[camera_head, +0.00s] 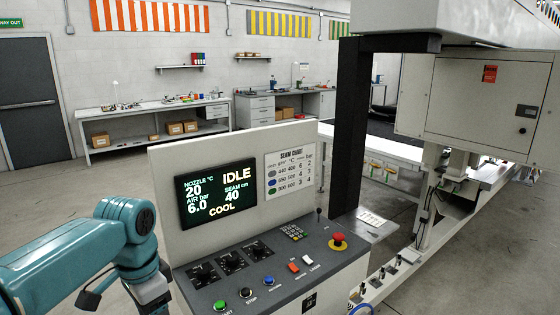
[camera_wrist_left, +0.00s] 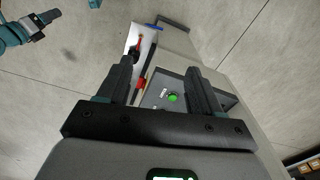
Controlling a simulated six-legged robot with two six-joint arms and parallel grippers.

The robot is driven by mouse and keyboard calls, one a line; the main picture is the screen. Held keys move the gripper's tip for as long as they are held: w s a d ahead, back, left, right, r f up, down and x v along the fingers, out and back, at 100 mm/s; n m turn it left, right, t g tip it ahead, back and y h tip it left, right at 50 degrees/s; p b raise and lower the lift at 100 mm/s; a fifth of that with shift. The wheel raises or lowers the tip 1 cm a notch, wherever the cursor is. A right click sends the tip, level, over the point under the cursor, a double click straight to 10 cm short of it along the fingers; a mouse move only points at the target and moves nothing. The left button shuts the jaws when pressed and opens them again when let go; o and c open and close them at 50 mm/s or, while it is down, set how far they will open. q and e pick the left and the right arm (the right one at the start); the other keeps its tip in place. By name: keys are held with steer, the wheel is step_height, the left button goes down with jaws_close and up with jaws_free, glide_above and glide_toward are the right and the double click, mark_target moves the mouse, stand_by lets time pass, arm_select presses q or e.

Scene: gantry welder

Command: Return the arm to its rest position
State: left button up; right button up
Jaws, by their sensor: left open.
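My left arm (camera_head: 125,235), teal, comes in from the left in the head view and bends down in front of the console's left side. Its gripper is not visible there. In the left wrist view my left gripper (camera_wrist_left: 158,68) is open, with two dark fingers apart and nothing between them but the view of the console beyond. A green button (camera_wrist_left: 173,97) on the console shows between the fingers. The gap between fingers and console cannot be judged.
The control console (camera_head: 222,149) has a screen (camera_head: 216,190) reading IDLE and COOL, knobs, buttons and a red emergency stop (camera_head: 338,240). A dark gantry post (camera_head: 350,130) and a grey cabinet (camera_head: 478,105) stand to the right. A workbench (camera_head: 150,112) stands at the back wall. Floor lies open behind the console.

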arm_select(q)
steer(key=w+d+f, duration=0.3)
steer(key=f, duration=0.8)
steer(key=s+d+f+n+h, duration=0.2)
steer(key=s+d+f, duration=0.1)
steer(key=f, duration=0.6)
steer(key=s+d+f+n+h, duration=0.15)
steer(key=s+f, duration=0.25)
steer(key=f, duration=0.5)
steer(key=s+d+f+n, duration=0.2)
steer(key=s+f+n, duration=0.1)
steer(key=s+f, duration=0.2)
steer(key=s+d+f+n, duration=0.1)
steer(key=s+f+n, duration=0.2)
steer(key=s, duration=0.7)
step_height(320, 180, down, 2)
steer(key=shift+s+d+f+n, duration=0.1)
steer(key=shift+s+d+n, duration=0.2)
steer(key=shift+d+n, duration=0.05)
